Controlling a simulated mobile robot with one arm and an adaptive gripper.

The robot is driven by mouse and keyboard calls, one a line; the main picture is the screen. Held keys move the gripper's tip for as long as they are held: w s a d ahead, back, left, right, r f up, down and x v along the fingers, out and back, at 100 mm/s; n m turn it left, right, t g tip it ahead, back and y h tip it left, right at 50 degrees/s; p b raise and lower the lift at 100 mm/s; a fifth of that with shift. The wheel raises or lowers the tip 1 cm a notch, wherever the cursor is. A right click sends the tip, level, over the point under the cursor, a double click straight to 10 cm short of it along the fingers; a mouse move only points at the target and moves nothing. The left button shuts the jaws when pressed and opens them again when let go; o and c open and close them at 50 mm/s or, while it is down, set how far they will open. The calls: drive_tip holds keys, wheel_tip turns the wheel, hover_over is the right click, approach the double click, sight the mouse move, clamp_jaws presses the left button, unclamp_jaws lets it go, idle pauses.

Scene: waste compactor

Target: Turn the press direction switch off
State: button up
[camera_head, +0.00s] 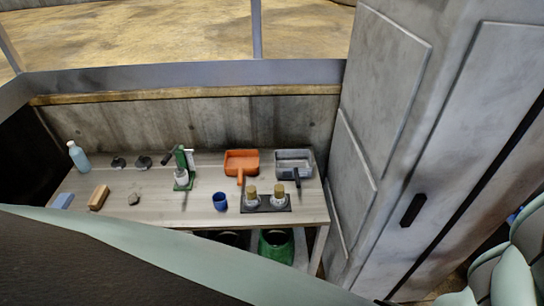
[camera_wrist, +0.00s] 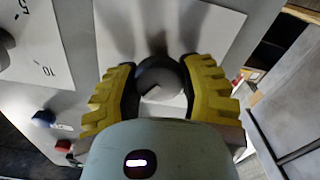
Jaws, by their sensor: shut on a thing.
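A round dark grey knob (camera_wrist: 160,76), which appears to be the press direction switch, sits on a white plate (camera_wrist: 221,22) in the wrist view. A light mark shows on its face; I cannot tell which setting it points to. My gripper (camera_wrist: 161,86) has its two yellow ridged fingers on either side of the knob, shut on it. Neither the switch nor my gripper shows in the head view.
In the wrist view, a blue button (camera_wrist: 43,119) and a red button (camera_wrist: 64,146) are at left, below a white dial with numbers (camera_wrist: 28,50). In the head view, a workbench (camera_head: 160,205) holds several tools and containers beside a tall grey cabinet (camera_head: 400,130).

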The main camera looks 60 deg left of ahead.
drive_tip(key=n+b, duration=0.2)
drive_tip(key=n, duration=0.1)
drive_tip(key=shift+w+a+f+b, duration=0.15)
drive_tip(key=shift+f+b, duration=0.2)
drive_tip(key=shift+b, duration=0.05)
drive_tip(key=shift+r+n+b, duration=0.2)
drive_tip(key=shift+n+b, duration=1.1)
drive_tip(key=shift+b, duration=0.1)
drive_tip(key=shift+r, duration=0.1)
drive_tip(key=o, duration=1.2)
drive_tip(key=shift+s, duration=0.2)
drive_tip(key=shift+v, duration=5.9)
